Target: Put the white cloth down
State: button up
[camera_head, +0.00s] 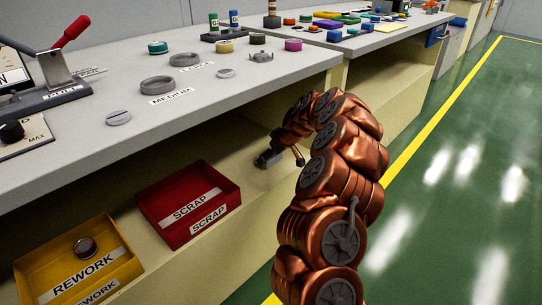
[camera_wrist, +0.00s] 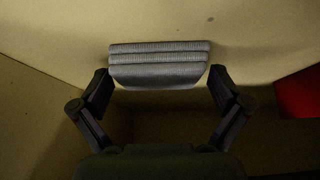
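The white cloth (camera_wrist: 158,66) looks grey in the wrist view, a folded block with layered ridges along its far side. My gripper (camera_wrist: 160,78) has its fingers wide apart, one at each end of the cloth. The fingertips are very close to the cloth's ends, and I cannot tell whether they press on it. In the head view, a small grey block, which looks like the cloth (camera_head: 267,159), is low by the right end of the bench's lower shelf. My gripper (camera_head: 287,148) is right beside it, partly hidden by my arm.
On the lower shelf, a red SCRAP bin (camera_head: 187,207) and a yellow REWORK bin (camera_head: 74,272) holding a round part stand left of the cloth. The bench top (camera_head: 232,95) above carries speaker parts. A red bin's edge (camera_wrist: 298,97) shows at right in the wrist view.

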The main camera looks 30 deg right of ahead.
jog(key=shift+r, duration=0.1)
jog(key=shift+s+r, duration=0.1)
jog(key=shift+r, duration=0.15)
jog(key=p+v, duration=0.4)
jog(key=v, duration=0.7)
jog(key=shift+s+r, duration=0.15)
jog(key=shift+s, duration=0.05)
jog(key=shift+s+d, duration=0.1)
